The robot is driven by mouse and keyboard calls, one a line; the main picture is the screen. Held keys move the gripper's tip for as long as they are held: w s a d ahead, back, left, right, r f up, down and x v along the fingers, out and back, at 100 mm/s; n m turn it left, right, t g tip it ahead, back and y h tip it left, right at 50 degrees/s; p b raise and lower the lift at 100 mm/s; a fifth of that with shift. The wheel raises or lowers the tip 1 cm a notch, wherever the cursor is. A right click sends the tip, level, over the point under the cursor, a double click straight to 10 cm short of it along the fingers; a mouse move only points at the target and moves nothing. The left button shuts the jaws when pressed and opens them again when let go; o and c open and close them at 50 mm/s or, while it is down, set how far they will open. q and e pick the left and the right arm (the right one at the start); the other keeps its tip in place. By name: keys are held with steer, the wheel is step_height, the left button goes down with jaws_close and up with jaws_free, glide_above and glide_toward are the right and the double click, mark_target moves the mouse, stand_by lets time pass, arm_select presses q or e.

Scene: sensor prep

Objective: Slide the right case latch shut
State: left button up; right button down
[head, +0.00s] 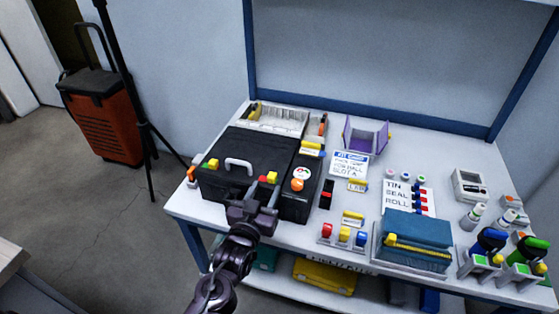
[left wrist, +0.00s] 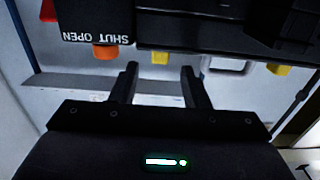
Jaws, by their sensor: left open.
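The black case (head: 225,170) lies closed on the table, with a pale handle (head: 238,164) on it. Its right latch is a yellow tab (head: 272,177) with a small red patch beside it. The left yellow latch (head: 213,163) is near the case's left end. My left gripper (head: 256,195) is open just in front of the right latch. In the left wrist view, the right latch (left wrist: 160,57) shows beyond and between the two open fingertips (left wrist: 160,72), seemingly apart from them. Whether the latch is fully over cannot be told. My right gripper is not in view.
A black box with an orange knob (head: 297,185) adjoins the case on the right; a SHUT OPEN label (left wrist: 95,25) shows in the wrist view. Red, yellow and blue blocks (head: 343,235) and a teal case (head: 415,240) stand further right.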

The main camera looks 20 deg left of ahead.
mark_target(272, 178)
arm_select(q)
steer(key=shift+w+r, duration=0.1)
steer(key=shift+w, duration=0.45)
steer(key=w, duration=0.7)
steer(key=shift+d+b, duration=0.15)
steer(key=shift+b, duration=0.2)
steer(key=shift+s, duration=0.1)
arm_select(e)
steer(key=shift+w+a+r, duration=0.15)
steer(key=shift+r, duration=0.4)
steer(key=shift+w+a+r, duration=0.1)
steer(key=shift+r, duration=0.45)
arm_select(q)
steer(key=shift+c, duration=0.3)
jaws_close()
